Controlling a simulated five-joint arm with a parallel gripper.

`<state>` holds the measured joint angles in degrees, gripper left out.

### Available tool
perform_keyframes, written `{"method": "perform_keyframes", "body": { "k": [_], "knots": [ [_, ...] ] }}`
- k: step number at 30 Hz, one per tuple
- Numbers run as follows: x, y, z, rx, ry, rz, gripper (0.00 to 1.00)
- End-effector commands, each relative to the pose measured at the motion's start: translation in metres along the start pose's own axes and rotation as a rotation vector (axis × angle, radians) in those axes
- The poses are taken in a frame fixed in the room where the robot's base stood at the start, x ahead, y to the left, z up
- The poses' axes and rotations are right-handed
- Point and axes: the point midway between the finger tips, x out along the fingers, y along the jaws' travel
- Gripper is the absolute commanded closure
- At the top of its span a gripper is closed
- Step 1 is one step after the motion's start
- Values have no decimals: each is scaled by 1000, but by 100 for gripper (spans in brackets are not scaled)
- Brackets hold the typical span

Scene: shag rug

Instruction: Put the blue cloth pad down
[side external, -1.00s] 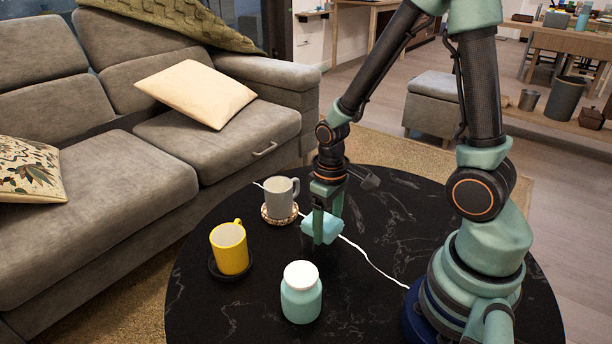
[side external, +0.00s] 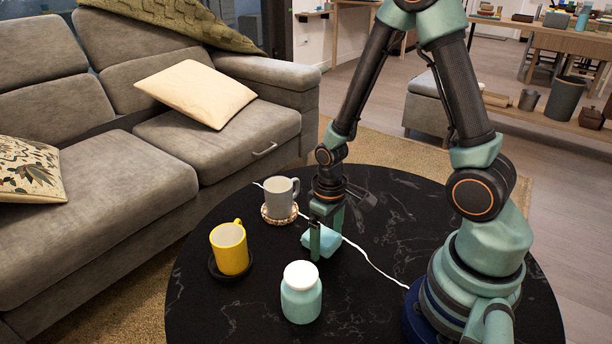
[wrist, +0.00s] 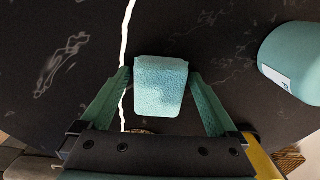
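In the wrist view the pad (wrist: 160,85) sits between the two green fingers of my gripper (wrist: 160,78), with a narrow gap showing at each side near the tips. My gripper (side external: 325,240) points straight down around the pad, fingertips near the table top. The near finger hides part of the pad in the side view. The gripper is slightly open.
A teal jar with a white lid (side external: 301,293) stands in front of the pad. A yellow mug (side external: 230,249) on a dark coaster is to the left. A grey mug (side external: 280,196) on a woven coaster (side external: 279,214) is close behind left. The table (side external: 385,205) is clear right of the pad.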

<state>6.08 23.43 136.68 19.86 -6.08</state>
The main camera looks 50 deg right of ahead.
Motion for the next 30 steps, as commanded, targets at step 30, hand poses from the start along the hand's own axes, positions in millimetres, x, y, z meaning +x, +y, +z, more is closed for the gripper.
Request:
{"method": "perform_keyframes", "body": {
  "k": [30],
  "knots": [
    [-95, 0, -1, 0, 6, 1, 0]
  ]
}}
